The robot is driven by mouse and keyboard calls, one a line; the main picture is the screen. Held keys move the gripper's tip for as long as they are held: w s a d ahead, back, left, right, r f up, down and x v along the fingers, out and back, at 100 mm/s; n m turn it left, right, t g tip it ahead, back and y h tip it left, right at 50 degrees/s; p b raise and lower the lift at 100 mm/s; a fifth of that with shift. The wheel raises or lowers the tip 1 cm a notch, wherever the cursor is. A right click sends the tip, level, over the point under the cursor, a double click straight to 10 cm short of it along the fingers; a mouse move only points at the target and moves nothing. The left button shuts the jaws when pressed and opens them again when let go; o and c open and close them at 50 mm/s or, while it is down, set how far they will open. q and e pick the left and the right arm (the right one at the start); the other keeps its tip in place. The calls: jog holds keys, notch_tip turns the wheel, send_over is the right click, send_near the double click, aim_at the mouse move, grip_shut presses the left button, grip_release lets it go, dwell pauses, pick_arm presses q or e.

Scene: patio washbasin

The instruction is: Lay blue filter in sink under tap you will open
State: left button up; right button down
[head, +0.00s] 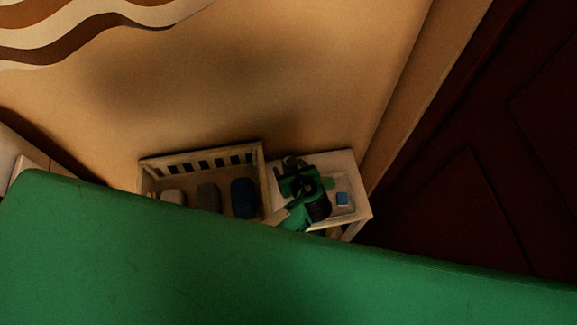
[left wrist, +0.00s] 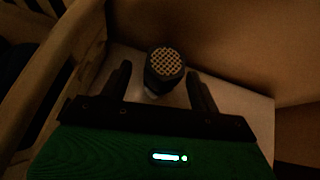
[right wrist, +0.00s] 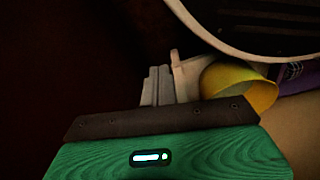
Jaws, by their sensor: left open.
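A dark blue rounded piece (head: 243,198) lies at the right end of a slatted tray, apart from my grippers; I cannot tell if it is the filter. My left gripper (head: 292,168) is over the basin's left part. In the left wrist view my left gripper (left wrist: 163,88) is open, its fingers either side of a dark cylinder (left wrist: 164,65) with a lattice top, perhaps a tap part. My right gripper (right wrist: 158,75) looks shut, its fingers close together.
The slatted tray (head: 200,158) also holds a grey piece (head: 208,196) and a whitish piece (head: 172,196). A tan wall rises behind. The right wrist view shows a yellow cup-like thing (right wrist: 226,82), a purple thing (right wrist: 296,80) and a dark slatted, pale-rimmed object (right wrist: 265,22).

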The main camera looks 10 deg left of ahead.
pick_arm(q)
jog(key=c, duration=1.1)
jog(key=shift+r, duration=0.1)
